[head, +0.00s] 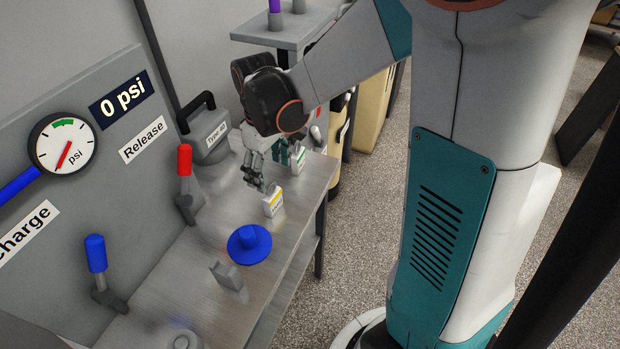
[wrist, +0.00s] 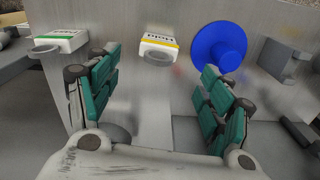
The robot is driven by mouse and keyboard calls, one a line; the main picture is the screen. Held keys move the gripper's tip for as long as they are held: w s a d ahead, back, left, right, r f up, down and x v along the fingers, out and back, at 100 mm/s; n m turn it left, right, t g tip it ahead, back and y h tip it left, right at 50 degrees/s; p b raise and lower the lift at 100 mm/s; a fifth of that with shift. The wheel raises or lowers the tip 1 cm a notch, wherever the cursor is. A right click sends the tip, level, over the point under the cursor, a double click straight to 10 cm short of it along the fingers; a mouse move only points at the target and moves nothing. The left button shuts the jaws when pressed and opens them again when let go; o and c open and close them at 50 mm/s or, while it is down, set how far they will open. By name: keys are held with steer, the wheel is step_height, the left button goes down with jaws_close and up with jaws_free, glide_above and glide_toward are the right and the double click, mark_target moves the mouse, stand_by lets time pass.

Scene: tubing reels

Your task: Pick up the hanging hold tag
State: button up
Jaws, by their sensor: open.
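A white tag with a yellow band (head: 273,203) is on the metal bench near its front edge. In the wrist view this tag (wrist: 160,42) has a grey ring or loop on its near side. A similar white tag with a green band (head: 298,158) is farther back, and shows at the upper left of the wrist view (wrist: 62,39). The print is too small to tell which is the hold tag. My gripper (head: 266,172) is open and empty above the bench. In the wrist view the yellow-banded tag lies beyond the gap between my teal fingertips (wrist: 160,88), untouched.
A blue disc with a raised hub (head: 249,244) and a small grey bracket (head: 229,275) are on the bench. A red-handled lever (head: 185,165) and a blue-handled lever (head: 96,255) stand by the gauge panel (head: 110,120).

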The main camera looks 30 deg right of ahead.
mark_target(273, 202)
steer(key=shift+f, duration=0.1)
steer(key=shift+d+f, duration=0.1)
steer(key=shift+f, duration=0.25)
steer(key=f+b, duration=0.1)
steer(key=f, duration=0.3)
steer(key=f+b, duration=0.2)
steer(key=f, duration=0.2)
steer(key=f+b, duration=0.1)
steer(key=f, duration=0.4)
steer(key=shift+w+b, duration=0.25)
steer(key=shift+b, duration=0.05)
steer(key=shift+r, duration=0.1)
steer(key=c, duration=1.1)
